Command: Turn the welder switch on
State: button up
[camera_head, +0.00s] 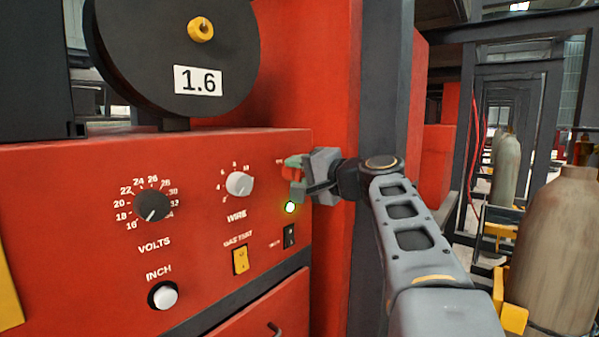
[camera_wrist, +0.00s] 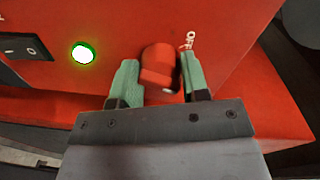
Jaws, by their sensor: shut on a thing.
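The welder switch is a red rotary knob (camera_wrist: 158,66) on the red welder panel (camera_head: 100,190). It sits at the panel's right end, with an OFF label beside it in the wrist view. My gripper (camera_wrist: 163,82) has its green fingers on either side of the knob and is shut on it. In the head view my gripper (camera_head: 296,174) reaches the panel from the right and hides most of the knob (camera_head: 287,173). A round lamp (camera_head: 291,207) below the knob glows green-white. It also glows in the wrist view (camera_wrist: 84,53).
The panel also carries the VOLTS dial (camera_head: 153,205), WIRE dial (camera_head: 239,184), white INCH button (camera_head: 164,295), yellow gas test switch (camera_head: 240,260) and a black rocker switch (camera_head: 289,236). A dark post (camera_head: 384,80) stands behind my arm. A gas cylinder (camera_head: 560,240) stands at right.

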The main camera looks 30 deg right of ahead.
jog(key=m+p, duration=0.1)
jog(key=m, duration=0.3)
jog(key=shift+r+m, duration=0.15)
jog(key=shift+m, duration=0.55)
jog(key=o, duration=0.9)
jog(key=shift+y, duration=0.3)
jog(key=b+v, duration=0.1)
jog(key=v, duration=1.2)
jog(key=shift+s+d+b, duration=0.15)
jog(key=shift+s+b, duration=0.2)
jog(key=shift+r, duration=0.1)
